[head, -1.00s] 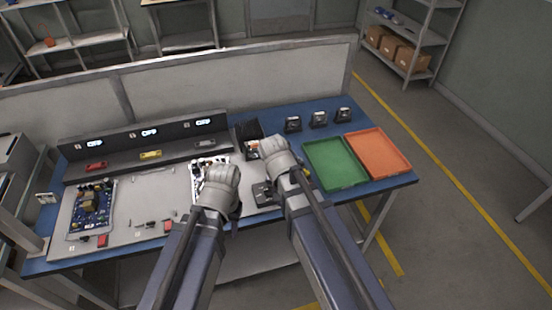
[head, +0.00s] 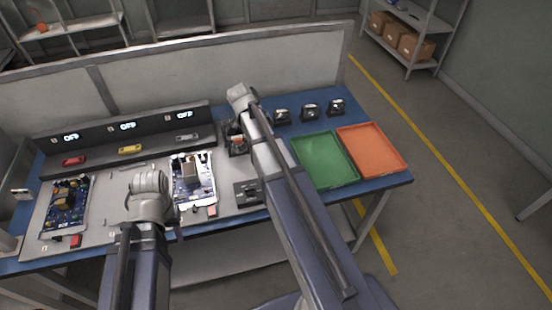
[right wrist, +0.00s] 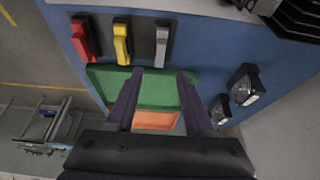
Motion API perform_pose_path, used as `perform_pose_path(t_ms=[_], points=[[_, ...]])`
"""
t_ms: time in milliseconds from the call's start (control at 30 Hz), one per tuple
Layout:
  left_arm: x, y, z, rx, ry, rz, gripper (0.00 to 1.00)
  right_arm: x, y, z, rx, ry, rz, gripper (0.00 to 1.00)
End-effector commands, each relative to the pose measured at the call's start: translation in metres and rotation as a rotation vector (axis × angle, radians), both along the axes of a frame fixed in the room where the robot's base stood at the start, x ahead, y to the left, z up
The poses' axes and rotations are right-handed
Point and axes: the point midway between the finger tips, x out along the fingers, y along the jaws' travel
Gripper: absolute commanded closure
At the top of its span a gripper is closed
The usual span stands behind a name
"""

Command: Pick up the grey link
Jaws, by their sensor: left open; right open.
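In the right wrist view, the grey link (right wrist: 162,45) is a slim bar on a dark holder. It stands in a row with a yellow bar (right wrist: 121,42) and a red bar (right wrist: 80,38). My open right gripper (right wrist: 160,72) is empty, and the grey link shows between and just beyond its fingertips, apart from them. I cannot clearly make out this row in the head view, where my right arm covers part of the table. My left gripper (head: 174,232) is open over the front of the table, its fingers barely visible.
Circuit boards (head: 193,180) and (head: 66,205) lie on the grey mat. Red, yellow and grey bars (head: 186,137) lie below the OFF displays. A green tray (head: 325,158) and an orange tray (head: 371,150) stand at the right. Black lens-like units (head: 310,112) stand behind them.

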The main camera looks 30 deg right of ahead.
Motion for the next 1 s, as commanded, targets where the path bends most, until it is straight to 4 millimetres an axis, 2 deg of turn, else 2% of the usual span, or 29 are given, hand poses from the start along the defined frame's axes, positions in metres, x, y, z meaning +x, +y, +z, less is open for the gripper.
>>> perform_pose_path(t_ms=[33, 200, 467, 833, 1000], points=[[0.000, 0.000, -0.008, 0.000, 0.000, 0.000, 0.59, -0.001, -0.002, -0.008, 0.000, 0.000, -0.001, 0.47], [0.000, 0.000, -0.022, 0.000, 0.000, 0.000, 0.59, -0.002, -0.007, -0.022, 0.000, 0.000, 0.000, 0.47], [0.000, 0.000, -0.025, 0.000, 0.000, 0.000, 0.59, -0.002, -0.008, -0.025, 0.000, 0.000, 0.001, 0.47], [0.000, 0.000, -0.065, 0.000, 0.000, 0.000, 0.59, -0.005, -0.020, -0.065, 0.001, 0.001, 0.002, 0.47], [0.000, 0.000, -0.071, 0.000, 0.000, 0.000, 0.59, -0.006, -0.025, -0.071, 0.000, 0.001, 0.002, 0.47]])
